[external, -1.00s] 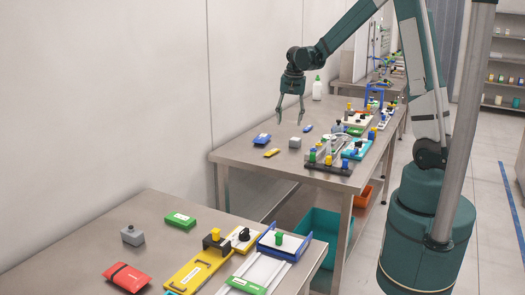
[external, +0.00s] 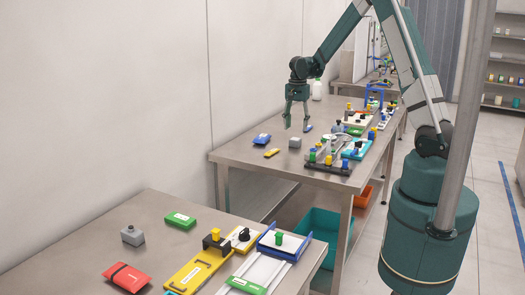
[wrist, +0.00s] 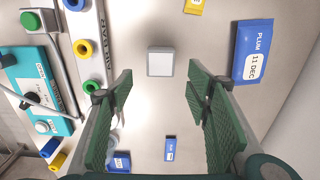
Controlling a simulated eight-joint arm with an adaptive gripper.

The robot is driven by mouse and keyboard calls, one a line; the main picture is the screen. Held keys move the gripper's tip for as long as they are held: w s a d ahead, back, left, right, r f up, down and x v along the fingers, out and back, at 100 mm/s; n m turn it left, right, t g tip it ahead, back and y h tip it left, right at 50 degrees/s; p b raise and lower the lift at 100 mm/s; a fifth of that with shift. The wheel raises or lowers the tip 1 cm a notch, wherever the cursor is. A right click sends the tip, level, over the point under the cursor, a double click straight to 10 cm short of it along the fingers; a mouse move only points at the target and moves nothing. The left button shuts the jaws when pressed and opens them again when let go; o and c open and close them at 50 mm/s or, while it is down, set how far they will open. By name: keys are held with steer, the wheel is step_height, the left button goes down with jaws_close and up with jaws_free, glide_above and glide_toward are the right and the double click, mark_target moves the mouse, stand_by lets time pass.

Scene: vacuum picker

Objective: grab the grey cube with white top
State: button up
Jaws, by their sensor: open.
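The grey cube with a pale top (external: 295,143) sits on the far steel table. In the wrist view the cube (wrist: 160,61) is seen from above, upright, centred sideways and just beyond the fingertips. My gripper (external: 296,122) points down above the table near the cube, apart from it. In the wrist view my gripper (wrist: 160,88) is open, with nothing between its fingers.
A blue packet (wrist: 253,51) lies right of the cube, and a small blue block (wrist: 170,148) lies nearer. A yellow block (external: 271,153) is left of the cube. A rail with coloured rings (wrist: 85,45) and a teal box (wrist: 32,75) stand left in the wrist view.

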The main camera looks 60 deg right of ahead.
mark_target(296, 139)
steer(key=shift+f, duration=1.3)
steer(key=shift+f, duration=2.6)
steer(key=c, duration=1)
